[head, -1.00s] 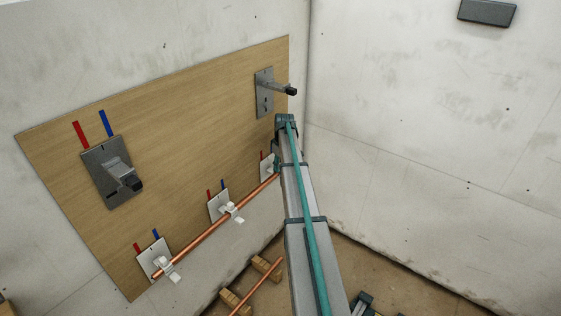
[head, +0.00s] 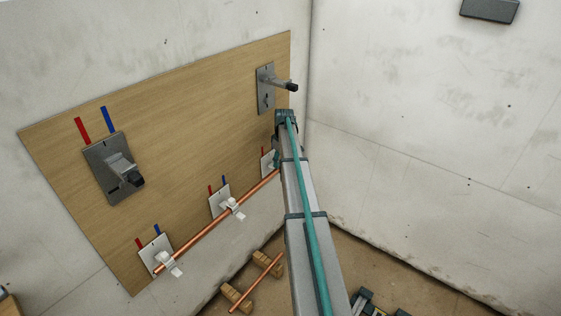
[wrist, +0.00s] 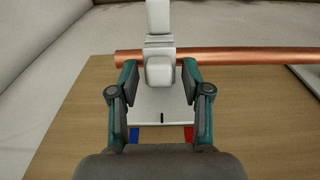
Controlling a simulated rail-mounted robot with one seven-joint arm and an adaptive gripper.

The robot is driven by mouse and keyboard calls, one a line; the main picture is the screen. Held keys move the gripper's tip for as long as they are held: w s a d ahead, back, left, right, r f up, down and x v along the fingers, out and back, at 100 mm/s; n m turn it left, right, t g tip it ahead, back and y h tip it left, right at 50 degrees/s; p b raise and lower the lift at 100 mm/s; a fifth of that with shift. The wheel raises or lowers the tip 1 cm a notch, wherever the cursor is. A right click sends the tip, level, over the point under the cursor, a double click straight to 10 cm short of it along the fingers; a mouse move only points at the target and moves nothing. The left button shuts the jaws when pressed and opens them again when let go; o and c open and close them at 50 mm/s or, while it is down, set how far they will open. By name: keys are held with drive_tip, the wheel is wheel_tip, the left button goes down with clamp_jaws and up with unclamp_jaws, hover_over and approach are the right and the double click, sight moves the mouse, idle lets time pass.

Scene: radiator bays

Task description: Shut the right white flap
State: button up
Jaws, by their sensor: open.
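The right white flap (wrist: 158,16) shows in the wrist view, sticking out past the copper pipe (wrist: 245,56) toward the top edge, swung open. The white clip body (wrist: 159,72) is beside the pipe, on a white plate (wrist: 160,106). My gripper (wrist: 159,78) is open, with one finger on each side of the clip body; I cannot tell if they touch it. In the head view my arm hides most of the right clip and the gripper; part of its white plate (head: 266,161) shows.
The left clip (head: 168,263) and middle clip (head: 233,205) have their flaps hanging out below the pipe. Grey brackets (head: 115,168) and (head: 266,90) project from the wooden board (head: 190,130). A loose copper pipe (head: 258,283) lies on wooden blocks below.

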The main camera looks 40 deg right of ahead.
drive_tip(key=r, duration=0.7)
drive_tip(key=shift+s+d+r, duration=0.1)
drive_tip(key=shift+s+r, duration=0.1)
drive_tip(key=shift+s, duration=0.1)
